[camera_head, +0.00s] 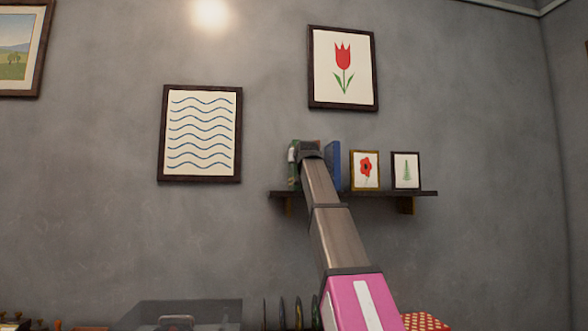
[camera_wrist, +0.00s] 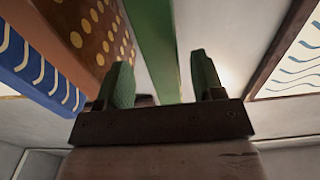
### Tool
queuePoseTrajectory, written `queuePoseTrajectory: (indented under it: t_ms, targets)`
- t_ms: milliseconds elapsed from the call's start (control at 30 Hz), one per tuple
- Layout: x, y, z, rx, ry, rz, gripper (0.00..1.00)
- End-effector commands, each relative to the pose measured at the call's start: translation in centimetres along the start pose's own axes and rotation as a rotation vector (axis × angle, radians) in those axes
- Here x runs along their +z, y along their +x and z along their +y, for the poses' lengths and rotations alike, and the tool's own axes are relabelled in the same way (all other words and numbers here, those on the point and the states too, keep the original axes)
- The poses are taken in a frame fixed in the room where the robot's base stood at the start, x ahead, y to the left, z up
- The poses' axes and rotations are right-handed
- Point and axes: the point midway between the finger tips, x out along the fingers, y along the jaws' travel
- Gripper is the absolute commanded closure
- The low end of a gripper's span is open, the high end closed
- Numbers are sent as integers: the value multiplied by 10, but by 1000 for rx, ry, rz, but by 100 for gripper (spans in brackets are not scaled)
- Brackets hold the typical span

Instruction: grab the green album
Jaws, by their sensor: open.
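The green album (camera_wrist: 155,40) stands at one end of a row of upright books. In the head view its edge (camera_head: 292,172) shows at the left end of the shelf row, partly hidden by my arm. My gripper (camera_wrist: 162,80) is open, and the green album's spine appears between its two fingers in the wrist view. I cannot tell whether either finger touches it. In the head view my gripper (camera_head: 309,147) is at the books' upper part.
A brown dotted book (camera_wrist: 90,30) and a blue wavy book (camera_wrist: 35,65) stand beside the album. The shelf (camera_head: 385,193) also holds a poppy picture (camera_head: 365,171) and a small tree picture (camera_head: 405,171). A wave picture (camera_head: 201,133) hangs left, a tulip picture (camera_head: 342,67) above.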

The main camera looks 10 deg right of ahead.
Motion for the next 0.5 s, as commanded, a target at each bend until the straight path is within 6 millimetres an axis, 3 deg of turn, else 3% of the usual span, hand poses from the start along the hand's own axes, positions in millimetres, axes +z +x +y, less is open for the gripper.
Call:
queuePoseTrajectory:
  t_ms: [300,500]
  targets:
    - [-2,43,-4,0,0,-1,38]
    - [0,45,-4,0,0,0,38]
